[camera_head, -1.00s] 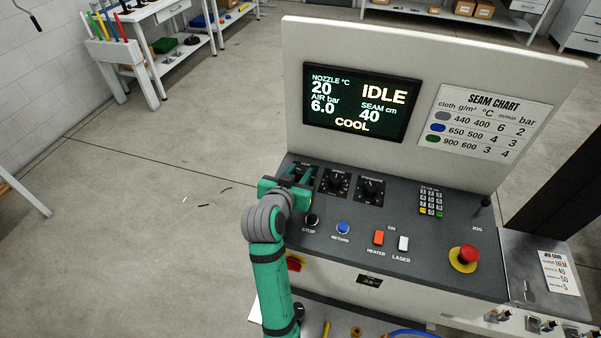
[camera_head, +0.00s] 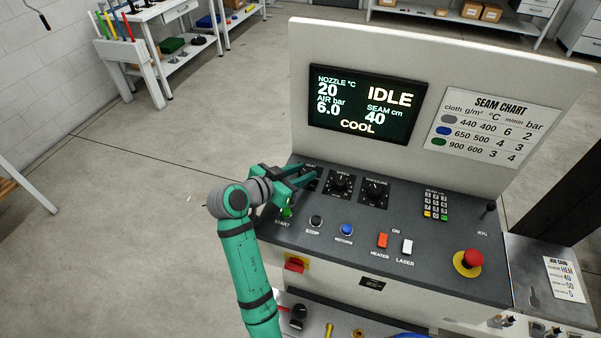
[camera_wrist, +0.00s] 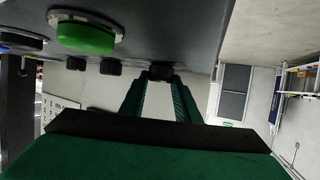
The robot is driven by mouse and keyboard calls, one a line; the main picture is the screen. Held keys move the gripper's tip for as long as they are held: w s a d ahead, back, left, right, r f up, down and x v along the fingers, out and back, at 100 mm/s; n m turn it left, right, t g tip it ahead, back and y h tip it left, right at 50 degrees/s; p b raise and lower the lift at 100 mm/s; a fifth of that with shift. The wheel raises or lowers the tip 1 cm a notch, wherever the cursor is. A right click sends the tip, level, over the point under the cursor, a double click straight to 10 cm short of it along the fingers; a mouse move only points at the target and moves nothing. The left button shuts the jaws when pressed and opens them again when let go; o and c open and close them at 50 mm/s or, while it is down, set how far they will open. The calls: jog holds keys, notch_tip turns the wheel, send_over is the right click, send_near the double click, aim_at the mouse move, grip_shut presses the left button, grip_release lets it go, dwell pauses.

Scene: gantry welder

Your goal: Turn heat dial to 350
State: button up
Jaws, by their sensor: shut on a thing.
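My gripper (camera_head: 306,178) reaches in from the left over the back left corner of the control panel (camera_head: 400,238). It is shut on the heat dial (camera_wrist: 161,72), a dark knob that shows between the fingertips in the wrist view. In the head view my fingers cover most of this dial, so I cannot read its pointer. The display (camera_head: 366,105) reads nozzle 20 °C, air 6.0 bar, seam 40 cm, IDLE and COOL.
Two more black dials, one in the middle (camera_head: 340,184) and one on the right (camera_head: 374,192), stand beside the heat dial. The green START button (camera_head: 287,213) is close below my gripper. A red emergency stop (camera_head: 469,259) is at the front right. A seam chart (camera_head: 492,125) hangs behind.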

jog(key=shift+a, duration=0.1)
jog(key=o, duration=1)
jog(key=shift+o, duration=0.2)
jog(key=v, duration=1.1)
jog(key=shift+w, duration=0.15)
